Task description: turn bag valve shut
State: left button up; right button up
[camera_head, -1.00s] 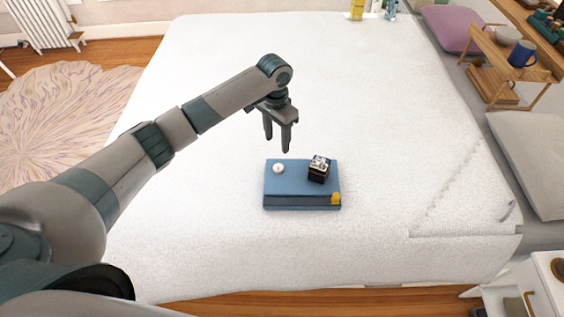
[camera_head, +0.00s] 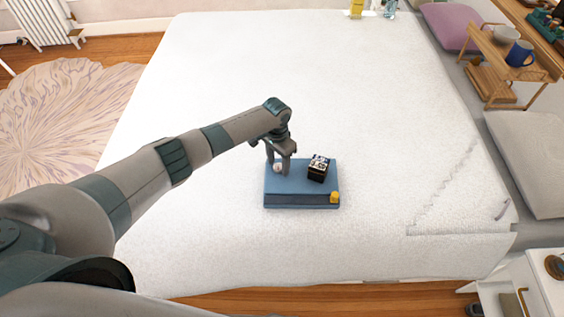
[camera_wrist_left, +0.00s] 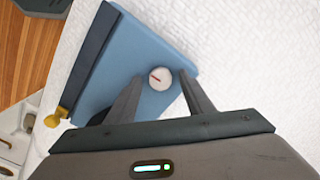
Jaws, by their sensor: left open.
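A blue bag (camera_head: 300,177) lies flat on the white bed, with a dark band on its near side and a yellow knob (camera_head: 334,197) at its near right corner. A small round white valve (camera_wrist_left: 160,78) with a red line sits on its top, near the far left corner in the head view. My left gripper (camera_head: 279,167) points down over it, open, with one finger on either side of the valve. I cannot tell whether the fingers touch it. In the head view the fingers partly cover the valve. My right gripper is not in view.
A small dark box with a patterned top (camera_head: 318,168) stands on the bag, right of the valve. The bed (camera_head: 400,120) around the bag is clear. A wooden stand (camera_head: 497,75) with cups and a grey cushion (camera_head: 528,150) are on the right.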

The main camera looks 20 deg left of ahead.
pick_arm(q)
jog(key=c, duration=1.1)
jog(key=shift+o, duration=0.2)
jog(key=shift+m, duration=0.5)
jog(key=m, duration=0.3)
jog(key=shift+b, duration=0.3)
jog(key=m, duration=0.5)
jog(key=shift+b, duration=0.4)
jog(key=m+b, duration=0.1)
jog(key=m, duration=0.3)
jog(key=shift+d+f+m, duration=0.1)
jog(key=shift+m, duration=0.2)
jog(key=m+b, duration=0.1)
jog(key=m, duration=0.3)
jog(key=shift+m, duration=0.3)
